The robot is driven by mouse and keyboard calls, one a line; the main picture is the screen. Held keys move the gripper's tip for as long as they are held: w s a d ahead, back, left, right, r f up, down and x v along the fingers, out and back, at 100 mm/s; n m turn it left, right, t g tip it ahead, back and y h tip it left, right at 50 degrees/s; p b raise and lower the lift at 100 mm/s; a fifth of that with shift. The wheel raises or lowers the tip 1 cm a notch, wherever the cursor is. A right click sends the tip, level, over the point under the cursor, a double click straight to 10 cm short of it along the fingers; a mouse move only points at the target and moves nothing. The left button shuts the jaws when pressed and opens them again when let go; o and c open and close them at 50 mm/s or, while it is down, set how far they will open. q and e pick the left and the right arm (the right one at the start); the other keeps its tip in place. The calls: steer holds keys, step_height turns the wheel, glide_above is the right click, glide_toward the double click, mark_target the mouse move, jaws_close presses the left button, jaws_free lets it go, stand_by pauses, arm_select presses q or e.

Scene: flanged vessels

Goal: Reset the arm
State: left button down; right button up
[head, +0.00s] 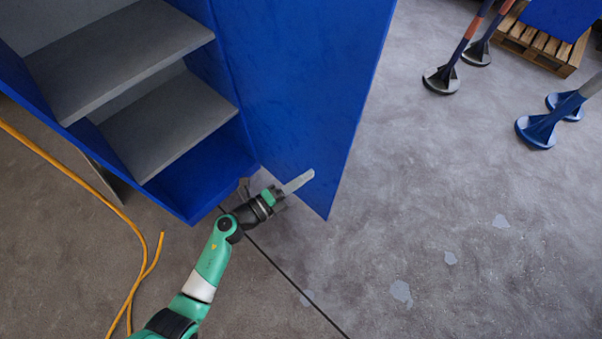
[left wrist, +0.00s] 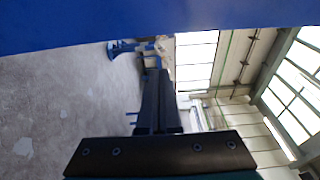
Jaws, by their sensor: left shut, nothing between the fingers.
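My left arm reaches up from the bottom of the head view. Its gripper (head: 274,197) is beside the lower part of the open blue cabinet door (head: 300,90), close to a light grey bar that looks like the door's handle (head: 298,181). I cannot tell whether they touch. In the left wrist view the dark fingers of the gripper (left wrist: 157,85) are together with nothing between them. The blue surface (left wrist: 150,22) across the top of that view looks like the door. My right gripper is in neither view.
The blue cabinet's grey shelves (head: 170,125) look empty. A yellow cable (head: 100,175) lies on the floor at left. Posts with round bases (head: 441,80) and blue-based ones (head: 536,132) stand at right, near a wooden pallet (head: 540,48). The floor (head: 460,230) at lower right is clear.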

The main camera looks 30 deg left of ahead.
arm_select(q)
steer(key=shift+s+a, duration=0.1)
steer(key=shift+s, duration=0.25)
